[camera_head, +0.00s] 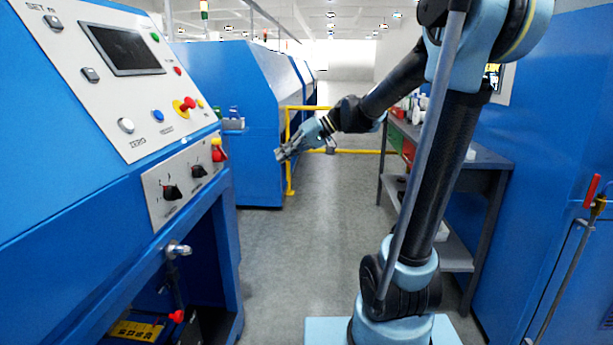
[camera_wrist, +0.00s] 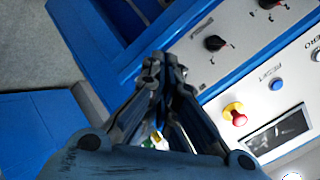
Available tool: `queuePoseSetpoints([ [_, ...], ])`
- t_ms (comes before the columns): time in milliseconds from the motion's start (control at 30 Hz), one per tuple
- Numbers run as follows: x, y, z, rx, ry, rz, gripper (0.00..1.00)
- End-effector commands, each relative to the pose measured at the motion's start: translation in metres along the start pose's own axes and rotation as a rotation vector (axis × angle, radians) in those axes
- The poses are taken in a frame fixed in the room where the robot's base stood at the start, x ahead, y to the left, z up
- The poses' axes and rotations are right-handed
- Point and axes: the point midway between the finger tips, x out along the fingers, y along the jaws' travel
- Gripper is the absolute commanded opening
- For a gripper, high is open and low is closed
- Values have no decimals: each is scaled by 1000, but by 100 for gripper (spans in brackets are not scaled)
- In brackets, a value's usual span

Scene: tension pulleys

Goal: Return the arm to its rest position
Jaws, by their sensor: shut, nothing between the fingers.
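My gripper (camera_head: 281,154) is at the end of my raised arm in the head view, pointing left toward the blue machine with the control panel. It hangs in the air over the aisle, apart from the panel as far as I can tell. In the wrist view my gripper (camera_wrist: 164,66) shows its fingers brought together, with nothing between them. My arm bends at a high elbow on the right and comes down toward the left.
The blue machine's control panel (camera_head: 110,60) has a screen, buttons and a red knob (camera_head: 188,104); this knob also shows in the wrist view (camera_wrist: 236,116). A dark workbench (camera_head: 484,158) stands behind my arm. A yellow rail (camera_head: 290,175) crosses behind. Grey floor (camera_head: 290,255) between is clear.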

Motion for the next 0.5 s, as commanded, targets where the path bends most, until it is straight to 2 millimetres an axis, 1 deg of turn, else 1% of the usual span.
queuePoseSetpoints([
  [33,-5,5,18,18,-10,41,0],
  [267,-24,35,92,101,-56,240,0],
  [500,-45,69,170,188,-90,448,0],
])
